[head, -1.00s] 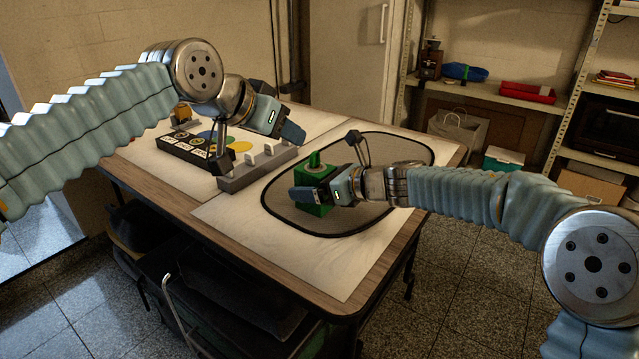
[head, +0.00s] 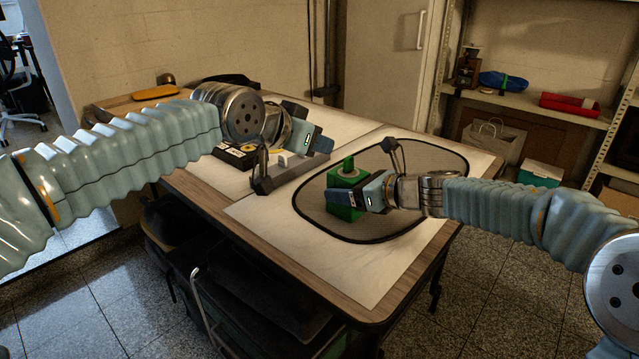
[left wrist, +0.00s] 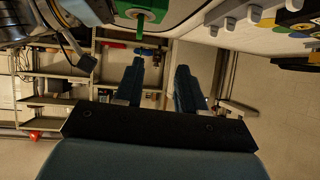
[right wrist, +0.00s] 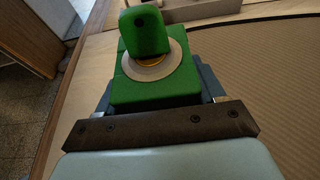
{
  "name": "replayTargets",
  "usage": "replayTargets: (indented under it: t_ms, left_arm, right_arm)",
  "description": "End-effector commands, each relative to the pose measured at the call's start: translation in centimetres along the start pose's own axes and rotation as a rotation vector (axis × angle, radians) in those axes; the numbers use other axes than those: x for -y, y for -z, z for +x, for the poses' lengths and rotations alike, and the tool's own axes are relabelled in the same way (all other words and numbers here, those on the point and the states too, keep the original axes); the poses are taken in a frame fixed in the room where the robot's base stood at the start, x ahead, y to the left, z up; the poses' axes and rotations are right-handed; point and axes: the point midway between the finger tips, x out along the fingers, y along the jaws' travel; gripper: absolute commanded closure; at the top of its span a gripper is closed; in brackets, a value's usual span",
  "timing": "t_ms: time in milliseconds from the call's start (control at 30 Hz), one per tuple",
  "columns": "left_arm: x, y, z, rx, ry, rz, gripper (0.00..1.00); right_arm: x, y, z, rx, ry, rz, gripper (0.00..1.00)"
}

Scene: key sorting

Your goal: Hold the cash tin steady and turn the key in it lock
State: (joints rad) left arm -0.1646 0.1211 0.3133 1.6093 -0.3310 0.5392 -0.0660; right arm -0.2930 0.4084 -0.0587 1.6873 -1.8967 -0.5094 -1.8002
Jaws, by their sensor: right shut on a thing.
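The green cash tin (head: 346,213) stands on the dark-rimmed mat, and it fills the middle of the right wrist view (right wrist: 155,92). A green-headed key (head: 348,166) stands upright in the round lock on its top; the key is large in the right wrist view (right wrist: 145,33) and shows at the top of the left wrist view (left wrist: 139,33). My right gripper (head: 352,197) is shut on the tin, a finger on each side. My left gripper (head: 318,141) is open and empty, above the grey rack, left of the key and apart from it.
A grey rack (head: 290,178) with light pegs and a dark tray with coloured discs (head: 236,158) lie left of the mat (head: 425,215). The front of the table (head: 290,235) is clear. Shelves stand at the back right.

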Motion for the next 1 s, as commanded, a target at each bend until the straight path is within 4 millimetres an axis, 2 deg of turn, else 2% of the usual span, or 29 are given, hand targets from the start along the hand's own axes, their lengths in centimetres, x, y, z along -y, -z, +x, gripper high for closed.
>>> replayTargets:
  t_ms: [100, 200, 400, 533, 733, 1000]
  left_arm:
    - [1.2, -2.0, 1.4, -0.125, 0.046, 0.0, 0.61]
    - [1.2, -3.6, 1.8, -0.244, 0.045, 0.002, 0.61]
    - [-0.6, -6.5, 1.0, -0.43, -0.029, -0.003, 0.61]
    - [-1.8, -7.7, 0.3, -0.497, -0.077, -0.012, 0.61]
    - [-2.4, -7.5, 0.9, -0.528, -0.104, -0.018, 0.61]
    - [-3.0, -4.8, 5.4, -0.528, -0.104, -0.019, 0.61]
  right_arm:
    - [0.0, 0.0, 0.0, 0.0, 0.0, 0.0, 0.66]
    - [0.0, 0.0, 0.0, 0.0, 0.0, 0.0, 0.66]
    - [0.0, 0.0, 0.0, 0.0, 0.0, 0.0, 0.66]
    - [0.0, 0.0, 0.0, 0.0, 0.0, 0.0, 0.66]
    - [0.0, 0.0, 0.0, 0.0, 0.0, 0.0, 0.66]
    - [0.0, 0.0, 0.0, 0.001, 0.0, 0.0, 0.66]
